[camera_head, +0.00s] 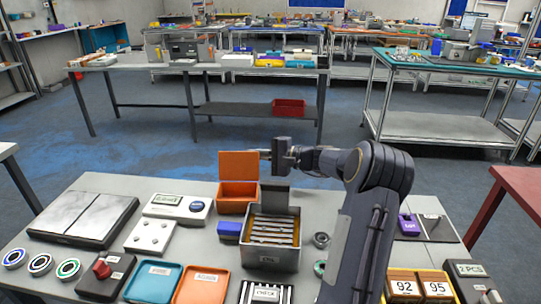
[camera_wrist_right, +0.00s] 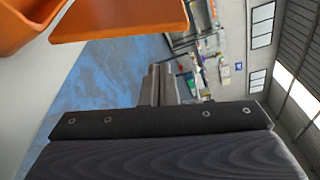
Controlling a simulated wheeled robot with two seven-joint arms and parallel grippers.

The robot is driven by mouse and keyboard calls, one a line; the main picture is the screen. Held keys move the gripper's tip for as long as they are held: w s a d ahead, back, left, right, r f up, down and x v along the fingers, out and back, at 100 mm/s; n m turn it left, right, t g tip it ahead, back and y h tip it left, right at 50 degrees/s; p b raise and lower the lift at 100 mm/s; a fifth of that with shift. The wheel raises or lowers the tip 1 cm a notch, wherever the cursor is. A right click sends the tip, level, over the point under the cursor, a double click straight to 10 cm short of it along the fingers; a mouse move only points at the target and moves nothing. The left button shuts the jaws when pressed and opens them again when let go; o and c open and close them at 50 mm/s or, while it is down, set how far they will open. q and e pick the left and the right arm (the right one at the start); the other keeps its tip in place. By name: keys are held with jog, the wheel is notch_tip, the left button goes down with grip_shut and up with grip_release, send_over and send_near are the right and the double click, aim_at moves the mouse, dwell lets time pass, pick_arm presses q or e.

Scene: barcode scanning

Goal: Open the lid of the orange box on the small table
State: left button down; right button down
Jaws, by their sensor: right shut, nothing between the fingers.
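The orange box (camera_head: 237,204) stands on the small grey table, and its lid (camera_head: 238,166) is raised upright at the back. My right gripper (camera_head: 264,154) reaches in from the right, with its fingertips beside the lid's right edge. In the right wrist view the lid (camera_wrist_right: 125,16) shows at the top and part of the box (camera_wrist_right: 18,22) at the upper left. The right gripper's fingers (camera_wrist_right: 160,84) are together there, with nothing between them. I cannot tell whether they touch the lid. My left gripper is not in view.
A metal box (camera_head: 272,258) with an open lid and striped contents stands just in front and right of the orange box. A blue block (camera_head: 229,229) and a white device (camera_head: 178,207) lie nearby. Trays and several other devices fill the table's front.

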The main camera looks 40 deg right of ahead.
aim_at(249, 157)
jog(key=a, duration=0.2)
jog(key=a+r, duration=0.1)
jog(key=shift+s+a, duration=0.1)
jog(key=shift+s, duration=0.15)
jog(key=shift+s+a, duration=0.15)
jog(key=shift+a, duration=0.1)
